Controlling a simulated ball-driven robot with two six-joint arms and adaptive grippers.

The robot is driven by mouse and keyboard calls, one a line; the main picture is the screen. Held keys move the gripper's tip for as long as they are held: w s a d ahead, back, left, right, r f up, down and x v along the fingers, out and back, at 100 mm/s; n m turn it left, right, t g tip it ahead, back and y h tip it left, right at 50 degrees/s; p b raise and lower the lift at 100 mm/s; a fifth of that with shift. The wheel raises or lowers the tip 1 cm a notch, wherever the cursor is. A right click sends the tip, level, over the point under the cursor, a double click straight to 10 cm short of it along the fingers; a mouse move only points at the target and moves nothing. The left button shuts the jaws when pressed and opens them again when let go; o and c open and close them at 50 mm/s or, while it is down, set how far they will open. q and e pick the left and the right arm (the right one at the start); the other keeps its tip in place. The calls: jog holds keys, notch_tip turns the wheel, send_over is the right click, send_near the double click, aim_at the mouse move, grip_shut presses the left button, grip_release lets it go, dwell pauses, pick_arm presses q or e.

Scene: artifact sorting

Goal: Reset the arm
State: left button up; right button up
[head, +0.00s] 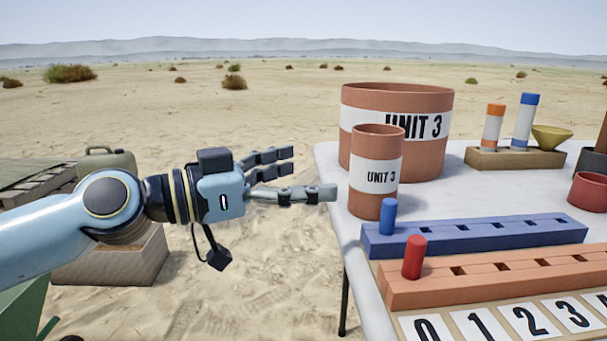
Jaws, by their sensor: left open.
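My left gripper (305,173) reaches in from the left with its arm stretched out level. Its fingers are open and empty, pointing right. The fingertips are near the left edge of the white table (462,197), close to the small orange "UNIT 3" cylinder (377,180); I cannot tell whether they touch it, but a gap seems to show. My right gripper is not in view.
A large "UNIT 3" pot (395,100) stands behind the cylinder. A blue rail (480,238) holds a blue peg (388,216); an orange rail (490,279) holds a red peg (414,257). Number cards (480,325) lie in front. A wooden rack (515,158) stands behind.

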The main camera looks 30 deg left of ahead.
pick_arm(q)
jog(key=w+a+f+n+y+p, duration=0.2)
jog(key=a+f+n+y+p, duration=0.25)
jog(key=a+f+p, duration=0.35)
jog(key=s+a+f+g+y+p, duration=0.1)
jog(key=s+f, duration=0.2)
jog(key=f, duration=0.4)
jog(key=s+a+f+n+g+y, duration=0.1)
jog(key=s+f+g+y, duration=0.15)
jog(key=f, duration=0.35)
jog(key=s+a+f+g+y+p, duration=0.1)
jog(key=s+a+f, duration=0.15)
jog(key=f, duration=0.45)
jog(key=s+d+f+g+y+p, duration=0.15)
jog(key=s+f+g, duration=0.35)
jog(key=s+f, duration=1.05)
jog(key=s+d+f+g, duration=0.1)
jog(key=s+f+g, duration=0.1)
jog(key=s, duration=1)
jog(key=s+d+f+g+p, duration=0.1)
jog(key=s+d+f+g, duration=0.1)
jog(key=s, duration=1)
jog(key=shift+f+n+g, duration=0.35)
jog(key=shift+f+g, duration=0.2)
jog(key=shift+f, duration=0.35)
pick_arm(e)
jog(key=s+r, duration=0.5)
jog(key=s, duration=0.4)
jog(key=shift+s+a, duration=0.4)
